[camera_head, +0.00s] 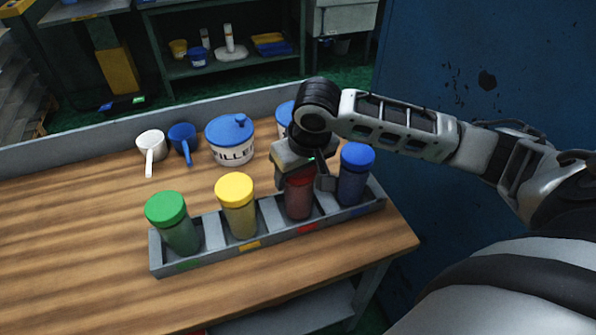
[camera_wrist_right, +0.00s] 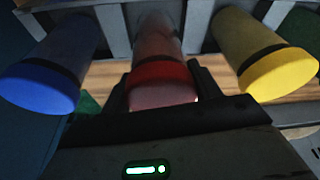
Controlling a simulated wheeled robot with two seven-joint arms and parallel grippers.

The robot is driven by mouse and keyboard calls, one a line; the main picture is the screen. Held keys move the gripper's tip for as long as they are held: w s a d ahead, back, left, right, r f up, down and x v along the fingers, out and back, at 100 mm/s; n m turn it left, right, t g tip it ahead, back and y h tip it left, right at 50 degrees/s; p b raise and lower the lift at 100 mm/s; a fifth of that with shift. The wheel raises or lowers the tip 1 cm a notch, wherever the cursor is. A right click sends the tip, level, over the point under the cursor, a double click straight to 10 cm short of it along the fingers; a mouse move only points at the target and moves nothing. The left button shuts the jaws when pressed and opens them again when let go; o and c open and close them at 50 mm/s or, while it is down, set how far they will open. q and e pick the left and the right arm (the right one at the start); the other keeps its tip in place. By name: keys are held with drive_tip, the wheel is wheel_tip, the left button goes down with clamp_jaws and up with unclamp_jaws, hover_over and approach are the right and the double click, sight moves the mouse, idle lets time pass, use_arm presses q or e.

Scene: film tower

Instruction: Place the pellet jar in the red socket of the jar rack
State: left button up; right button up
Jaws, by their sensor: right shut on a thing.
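The red pellet jar (camera_head: 299,199) stands upright, or nearly so, in the red-marked socket of the grey jar rack (camera_head: 157,254). Its red lid (camera_wrist_right: 160,72) shows in the right wrist view. My right gripper (camera_head: 302,176) comes from above and is shut on this jar near its lid, which it mostly hides in the head view. The right wrist view shows the dark fingers (camera_wrist_right: 161,88) on either side of the lid. Whether the jar's base is fully seated is hidden by the rack wall. My left gripper is not in view.
Green (camera_head: 171,221), yellow (camera_head: 237,204) and blue (camera_head: 355,173) jars stand in the other sockets, the blue one close right of my gripper. Blue-lidded tub (camera_head: 230,139), blue scoop (camera_head: 182,138) and white scoop (camera_head: 151,145) sit behind. The table's left side is clear.

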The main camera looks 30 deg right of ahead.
drive_tip(key=shift+f, duration=0.15)
drive_tip(key=shift+f, duration=0.2)
drive_tip(key=o, duration=1.2)
drive_tip(key=shift+r, duration=0.1)
drive_tip(key=v, duration=1.2)
drive_tip(key=shift+s+r, duration=0.1)
